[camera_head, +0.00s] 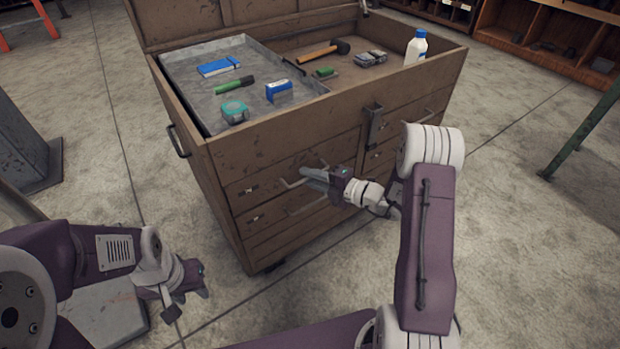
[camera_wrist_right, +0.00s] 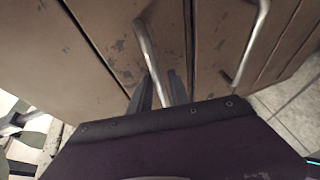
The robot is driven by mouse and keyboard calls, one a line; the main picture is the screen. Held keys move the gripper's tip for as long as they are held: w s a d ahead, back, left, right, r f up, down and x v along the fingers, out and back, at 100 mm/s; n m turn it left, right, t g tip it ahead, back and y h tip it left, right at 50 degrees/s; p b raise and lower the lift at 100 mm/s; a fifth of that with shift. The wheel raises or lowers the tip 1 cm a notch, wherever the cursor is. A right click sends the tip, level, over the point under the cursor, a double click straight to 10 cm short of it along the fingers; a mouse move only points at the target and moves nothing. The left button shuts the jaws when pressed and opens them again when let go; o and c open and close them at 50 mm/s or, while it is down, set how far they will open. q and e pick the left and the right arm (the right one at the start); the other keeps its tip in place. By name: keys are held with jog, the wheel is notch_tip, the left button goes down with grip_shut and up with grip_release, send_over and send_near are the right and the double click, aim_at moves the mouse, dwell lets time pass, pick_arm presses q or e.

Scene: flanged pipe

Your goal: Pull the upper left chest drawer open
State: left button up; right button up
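The brown wooden chest (camera_head: 240,160) stands in the middle of the head view with its lid up. Its upper left drawer (camera_head: 250,190) looks flush with the front. That drawer's bar handle (camera_head: 291,184) is at my right gripper (camera_head: 308,174). In the right wrist view, the handle (camera_wrist_right: 146,45) runs down between the two dark fingers of the gripper (camera_wrist_right: 160,88). The fingers stand apart, with a gap showing beside the bar. My left gripper (camera_head: 188,300) is empty, fingers apart, low and left of the chest.
A lower drawer handle (camera_head: 308,205) is just below; it also shows in the wrist view (camera_wrist_right: 250,42). A metal tray (camera_head: 190,90) with small items and a white bottle (camera_head: 416,48) are in the chest top. A latch (camera_head: 374,126) hangs on the front. The floor before the chest is clear.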

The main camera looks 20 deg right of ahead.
grip_shut()
dwell(1.3)
